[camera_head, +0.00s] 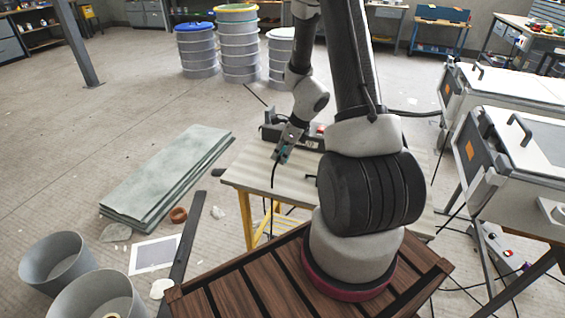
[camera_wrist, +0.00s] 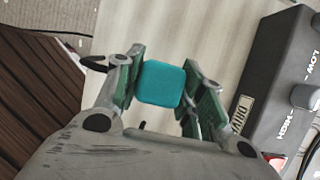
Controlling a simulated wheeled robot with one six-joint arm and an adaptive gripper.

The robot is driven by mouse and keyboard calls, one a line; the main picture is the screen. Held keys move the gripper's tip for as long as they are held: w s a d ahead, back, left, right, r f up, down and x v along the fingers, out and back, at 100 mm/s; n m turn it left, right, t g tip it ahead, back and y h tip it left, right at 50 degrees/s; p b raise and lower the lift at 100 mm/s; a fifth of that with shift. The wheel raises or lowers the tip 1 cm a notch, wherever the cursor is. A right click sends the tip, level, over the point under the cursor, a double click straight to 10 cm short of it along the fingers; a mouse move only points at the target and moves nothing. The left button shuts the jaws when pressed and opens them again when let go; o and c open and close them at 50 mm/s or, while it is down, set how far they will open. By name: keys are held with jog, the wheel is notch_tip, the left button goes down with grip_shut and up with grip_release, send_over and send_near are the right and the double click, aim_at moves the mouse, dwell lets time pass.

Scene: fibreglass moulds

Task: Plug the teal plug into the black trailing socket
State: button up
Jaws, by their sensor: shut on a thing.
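The teal plug (camera_wrist: 160,83) is a rounded block between the two green-padded fingers of my gripper (camera_wrist: 162,90) in the wrist view. The fingers are shut on its sides. In the head view my gripper (camera_head: 284,150) is above the left part of a pale worktable (camera_head: 248,172), with a bit of teal at its tips. A dark cord hangs from there past the table's edge. I cannot pick out the black trailing socket for certain in either view.
A dark box marked LOW and HIGH (camera_wrist: 275,85) stands on the table, right of my gripper in the wrist view. It also shows behind my gripper in the head view (camera_head: 270,131). A power strip with plugs (camera_head: 497,245) is at lower right, among cables.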

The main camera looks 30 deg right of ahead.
notch_tip(320, 180, up, 4)
jog(key=shift+r, duration=0.15)
jog(key=shift+a, duration=0.1)
jog(key=shift+w+a+n, duration=0.2)
jog(key=shift+a+n, duration=0.1)
jog(key=shift+n, duration=0.2)
jog(key=w+a+n+g+h, duration=0.1)
jog(key=a+n+g, duration=0.3)
jog(key=n, duration=0.9)
jog(key=w+a+n+g+h, duration=0.1)
jog(key=a+n, duration=0.6)
jog(key=n, duration=0.7)
jog(key=w+g, duration=0.1)
jog(key=g, duration=0.1)
jog(key=shift+w+a+g+h, duration=0.15)
jog(key=shift+w+g+h, duration=0.05)
jog(key=shift+g+h, duration=0.2)
